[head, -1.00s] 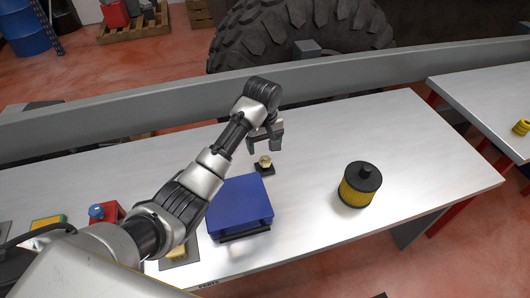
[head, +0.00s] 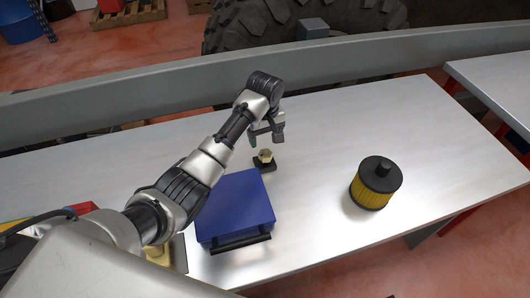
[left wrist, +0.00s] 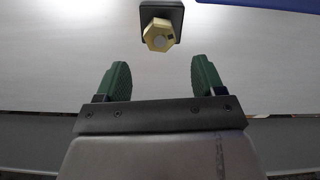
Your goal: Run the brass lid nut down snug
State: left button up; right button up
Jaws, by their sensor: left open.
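The brass lid nut (head: 265,155) sits on a small black base (head: 266,165) on the table, just behind the blue box (head: 238,205). In the left wrist view the brass nut (left wrist: 158,36) shows its hexagonal shape, with a grey round centre. My left gripper (head: 267,142) is over the table just behind the nut, apart from it. Its green fingers (left wrist: 162,82) are spread with nothing between them, and the nut lies beyond their tips. My right gripper is not in view.
A yellow and black filter canister (head: 376,183) stands to the right on the grey table (head: 330,130). A grey rail (head: 340,60) runs behind the table, with a large tyre (head: 250,25) beyond. A second table (head: 500,80) is at the right. The tabletop between nut and canister is clear.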

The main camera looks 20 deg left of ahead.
aim_at(265, 152)
pick_arm(q)
notch_tip(265, 152, down, 8)
jog(key=shift+r, duration=0.1)
jog(key=shift+c, duration=0.3)
jog(key=c, duration=0.9)
